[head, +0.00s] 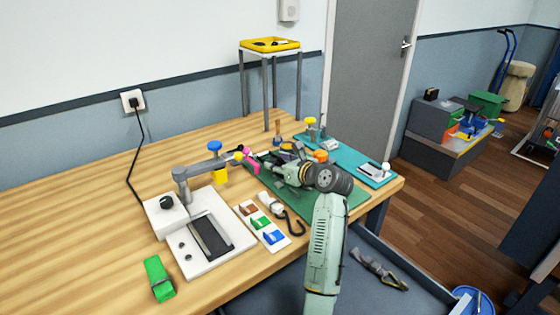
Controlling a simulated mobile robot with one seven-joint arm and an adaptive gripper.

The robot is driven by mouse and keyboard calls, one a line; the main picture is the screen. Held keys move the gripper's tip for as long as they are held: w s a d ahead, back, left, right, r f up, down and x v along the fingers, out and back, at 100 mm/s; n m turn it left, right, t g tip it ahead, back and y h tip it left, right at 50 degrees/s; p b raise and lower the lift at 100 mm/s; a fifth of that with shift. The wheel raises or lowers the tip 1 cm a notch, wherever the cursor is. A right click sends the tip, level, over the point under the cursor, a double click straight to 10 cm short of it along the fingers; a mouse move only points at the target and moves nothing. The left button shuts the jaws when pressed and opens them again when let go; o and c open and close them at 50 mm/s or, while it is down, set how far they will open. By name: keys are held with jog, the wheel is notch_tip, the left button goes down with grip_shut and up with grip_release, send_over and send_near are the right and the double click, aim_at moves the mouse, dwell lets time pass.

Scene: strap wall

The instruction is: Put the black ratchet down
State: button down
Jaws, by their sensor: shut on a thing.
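My gripper (268,166) reaches in from the right, low over the green mat (345,205) on the wooden table. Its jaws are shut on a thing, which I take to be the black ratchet. The ratchet is small and mostly hidden by my wrist and the clutter, so its outline and tilt are unclear. A pink piece (250,161) shows just left of the jaws. I cannot tell whether the held thing touches the mat.
A white fixture (207,250) with a clamp arm stands left of the mat. A card with coloured buckles (262,224) lies beside it. A green strap roll (158,279) is at front left. A teal board (350,158) and yellow tray stand (270,45) are behind. The table's left is clear.

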jog(key=shift+s+a+r, duration=0.1)
jog(key=shift+s+r, duration=0.05)
jog(key=shift+r, duration=0.2)
jog(key=shift+f, duration=0.65)
jog(key=c, duration=0.9)
grip_release()
jog(key=shift+f, duration=0.15)
jog(key=shift+d+r, duration=0.2)
jog(key=shift+r, duration=0.2)
jog(key=v, duration=0.7)
jog(key=shift+s+r, duration=0.2)
jog(key=shift+r, duration=0.15)
